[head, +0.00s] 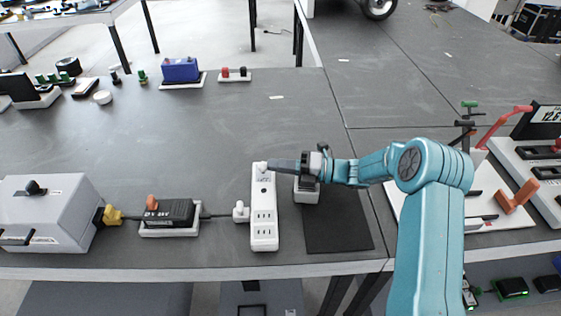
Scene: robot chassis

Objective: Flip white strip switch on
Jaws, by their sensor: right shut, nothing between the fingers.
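The white power strip (264,212) lies on the dark table, its long side pointing away from me, with several outlets along it. Its switch is at the far end, where my right gripper (272,166) is. My right gripper is shut and its fingertips are over or against that end; I cannot tell whether they touch the switch. The fingers partly hide the switch, so its position does not show clearly. My left gripper is not in view.
A white plug (240,211) sits left of the strip, its cable leading to a black battery (170,214). A grey box (48,213) stands at far left. A black mat (336,222) lies right of the strip. The table's middle is clear.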

